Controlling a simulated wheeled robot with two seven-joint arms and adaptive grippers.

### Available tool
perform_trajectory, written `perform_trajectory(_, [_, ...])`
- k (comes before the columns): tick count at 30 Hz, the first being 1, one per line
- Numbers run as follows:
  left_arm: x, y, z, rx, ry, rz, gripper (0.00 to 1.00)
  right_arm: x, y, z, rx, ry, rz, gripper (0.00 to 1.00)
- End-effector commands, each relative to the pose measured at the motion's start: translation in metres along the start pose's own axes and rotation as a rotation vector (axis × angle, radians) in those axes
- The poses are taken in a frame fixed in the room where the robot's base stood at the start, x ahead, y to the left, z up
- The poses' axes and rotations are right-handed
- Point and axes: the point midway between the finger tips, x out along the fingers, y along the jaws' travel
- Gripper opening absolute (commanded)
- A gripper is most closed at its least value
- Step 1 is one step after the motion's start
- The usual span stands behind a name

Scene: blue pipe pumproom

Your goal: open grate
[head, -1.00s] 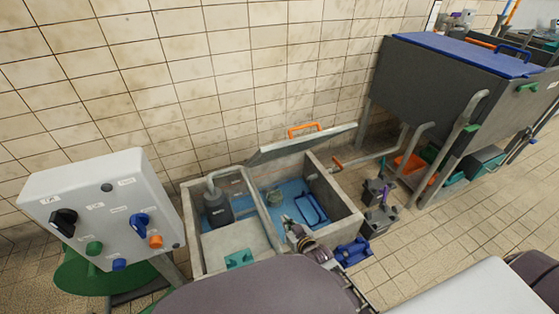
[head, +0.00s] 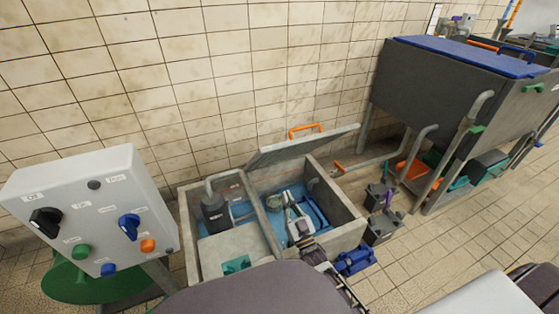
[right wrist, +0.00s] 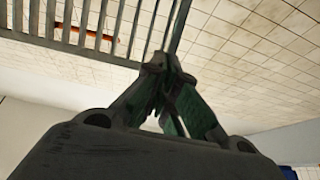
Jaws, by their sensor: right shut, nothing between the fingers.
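The grate (head: 303,147) is tilted up at the back of the concrete basin (head: 345,232), with an orange handle (head: 305,130) on its upper side. In the right wrist view its parallel bars (right wrist: 95,32) show from below at the upper left, with orange behind them. My right gripper (head: 289,200) is over the right compartment of the basin, in front of and below the raised grate. Its fingers (right wrist: 163,70) are closed together with nothing between them. Their tips appear close to the grate's edge; I cannot tell whether they touch. My left gripper is not in view.
A control box (head: 92,215) with knobs stands at the left. The basin's left compartment holds a dark pump (head: 216,213). A dark tank with a blue lid (head: 465,52) and pipes stand at the right. Blue (head: 354,259) and dark parts lie on the floor beside the basin.

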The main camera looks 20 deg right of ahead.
Motion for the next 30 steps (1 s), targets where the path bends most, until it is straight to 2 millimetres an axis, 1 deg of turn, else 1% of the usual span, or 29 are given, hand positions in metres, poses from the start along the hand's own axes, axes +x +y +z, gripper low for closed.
perform_trajectory(6, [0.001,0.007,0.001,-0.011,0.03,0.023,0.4,-0.003,0.004,-0.021,-0.001,0.174,0.016,0.0])
perform_trajectory(12, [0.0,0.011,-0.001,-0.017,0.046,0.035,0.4,-0.006,0.006,-0.035,-0.002,0.264,0.024,0.0])
perform_trajectory(25, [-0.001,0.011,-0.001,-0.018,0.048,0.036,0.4,-0.007,0.006,-0.037,-0.002,0.277,0.025,0.0])
perform_trajectory(30, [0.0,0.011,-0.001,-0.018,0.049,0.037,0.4,-0.002,0.006,-0.038,-0.002,0.279,0.025,0.0])
